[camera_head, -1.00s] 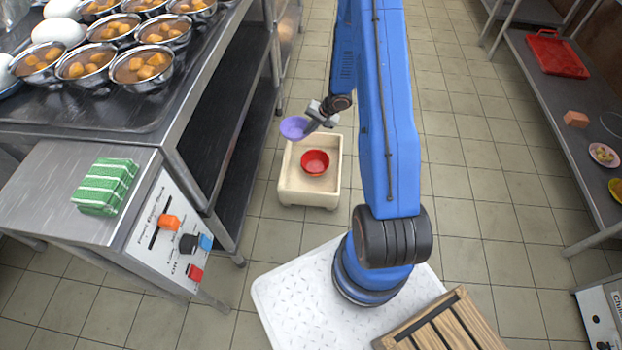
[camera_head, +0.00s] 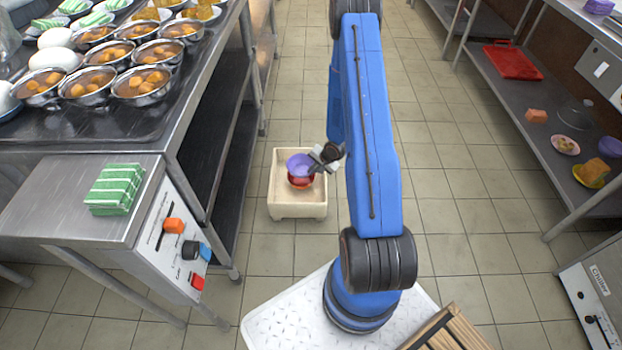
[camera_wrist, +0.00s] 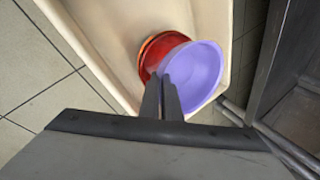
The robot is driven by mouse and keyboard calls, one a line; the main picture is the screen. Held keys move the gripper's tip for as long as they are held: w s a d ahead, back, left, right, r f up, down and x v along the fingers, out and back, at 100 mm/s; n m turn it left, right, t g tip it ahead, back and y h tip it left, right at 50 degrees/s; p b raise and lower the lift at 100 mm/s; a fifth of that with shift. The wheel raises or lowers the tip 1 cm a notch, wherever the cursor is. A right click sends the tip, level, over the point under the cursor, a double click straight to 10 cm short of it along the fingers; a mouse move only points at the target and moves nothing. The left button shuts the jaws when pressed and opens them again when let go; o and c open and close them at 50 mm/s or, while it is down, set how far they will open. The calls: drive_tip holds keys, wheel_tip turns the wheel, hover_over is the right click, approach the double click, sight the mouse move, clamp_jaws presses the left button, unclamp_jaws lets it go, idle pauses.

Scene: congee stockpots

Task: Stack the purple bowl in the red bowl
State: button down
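The purple bowl (camera_head: 300,164) is at my gripper (camera_head: 316,167), over the red bowl (camera_head: 300,182) in the head view. In the wrist view the purple bowl (camera_wrist: 190,75) overlaps the right part of the red bowl (camera_wrist: 158,51), whose left side shows. My gripper's fingers (camera_wrist: 161,98) are close together at the purple bowl's near rim, shut on it. The red bowl stands in a cream tray (camera_head: 310,208). I cannot tell whether the bowls touch.
A steel counter with metal bowls of food (camera_head: 145,82) and a folded green striped cloth (camera_head: 116,190) stands left of the tray. A shelf with a red tray (camera_head: 513,60) is at the right.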

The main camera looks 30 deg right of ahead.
sight(313, 179)
drive_tip(key=shift+f, duration=2.55)
drive_tip(key=c, duration=2)
unclamp_jaws()
drive_tip(key=shift+r, duration=0.1)
drive_tip(key=v, duration=1.2)
